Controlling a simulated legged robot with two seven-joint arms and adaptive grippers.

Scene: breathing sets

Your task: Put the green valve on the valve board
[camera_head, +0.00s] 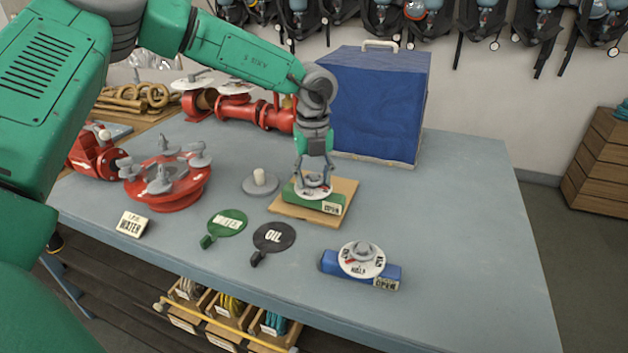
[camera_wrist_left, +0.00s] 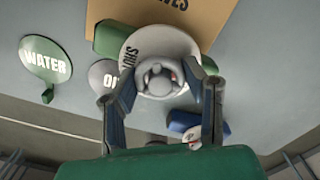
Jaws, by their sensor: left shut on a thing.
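The green valve (camera_head: 316,201) has a green block body, a white dial with a grey knob and an "OPEN" tag. My left gripper (camera_head: 315,180) points down from above and is shut on its knob. The tan valve board (camera_head: 346,190) lies flat under the valve; I cannot tell whether the valve touches it or hangs just above. In the left wrist view the fingers (camera_wrist_left: 160,90) stand on both sides of the knob on the white dial (camera_wrist_left: 153,47), and part of the board (camera_wrist_left: 205,12) lettered "VALVES" shows behind. My right gripper is not in view.
A blue valve (camera_head: 362,267) sits at front right. A blue box (camera_head: 370,100) stands behind. The table's right side is clear.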

